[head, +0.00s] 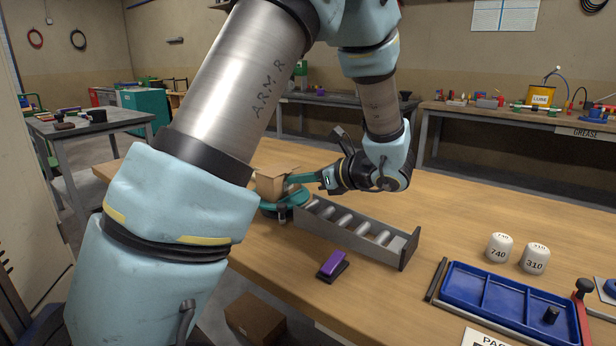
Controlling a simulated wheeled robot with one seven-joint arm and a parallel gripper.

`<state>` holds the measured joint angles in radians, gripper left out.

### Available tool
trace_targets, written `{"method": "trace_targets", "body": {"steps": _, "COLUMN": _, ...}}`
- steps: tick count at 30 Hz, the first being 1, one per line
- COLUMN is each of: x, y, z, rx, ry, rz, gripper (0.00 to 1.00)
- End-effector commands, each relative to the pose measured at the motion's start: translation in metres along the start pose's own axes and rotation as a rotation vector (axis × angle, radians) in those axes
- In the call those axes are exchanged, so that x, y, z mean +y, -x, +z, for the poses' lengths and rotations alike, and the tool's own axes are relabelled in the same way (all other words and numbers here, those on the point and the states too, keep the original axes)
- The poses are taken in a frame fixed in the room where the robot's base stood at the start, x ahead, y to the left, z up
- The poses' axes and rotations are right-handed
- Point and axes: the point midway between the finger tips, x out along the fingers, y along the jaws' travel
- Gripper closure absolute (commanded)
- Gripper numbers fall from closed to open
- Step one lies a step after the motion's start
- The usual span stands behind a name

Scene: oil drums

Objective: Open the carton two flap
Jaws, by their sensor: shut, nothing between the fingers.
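A small brown carton (270,187) stands at the left part of the wooden bench, on or just behind a teal round stand (290,201). Its upper edge shows slanted cardboard, but the picture is too small to tell how each flap lies. My gripper (293,179) reaches in from the right, with its teal fingers shut and empty at the carton's right side. I cannot tell whether they touch it. My arm hides the area left of the carton.
A grey roller tray (349,228) lies right of the stand. A purple-topped block (333,265) sits in front of it. White drums marked 740 (499,248) and 310 (535,259) stand behind a blue tray (505,297) at the right. Another brown box (255,318) is below the bench.

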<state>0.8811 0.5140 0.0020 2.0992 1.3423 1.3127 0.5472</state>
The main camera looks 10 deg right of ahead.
Motion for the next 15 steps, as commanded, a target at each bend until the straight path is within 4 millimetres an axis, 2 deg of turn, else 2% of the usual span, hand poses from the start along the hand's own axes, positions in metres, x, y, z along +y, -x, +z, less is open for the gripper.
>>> {"method": "trace_targets", "body": {"steps": 15, "x": 0.0004, "y": 0.0002, "z": 0.0053, "rx": 0.042, "ry": 0.003, "rz": 0.002, "gripper": 1.0}}
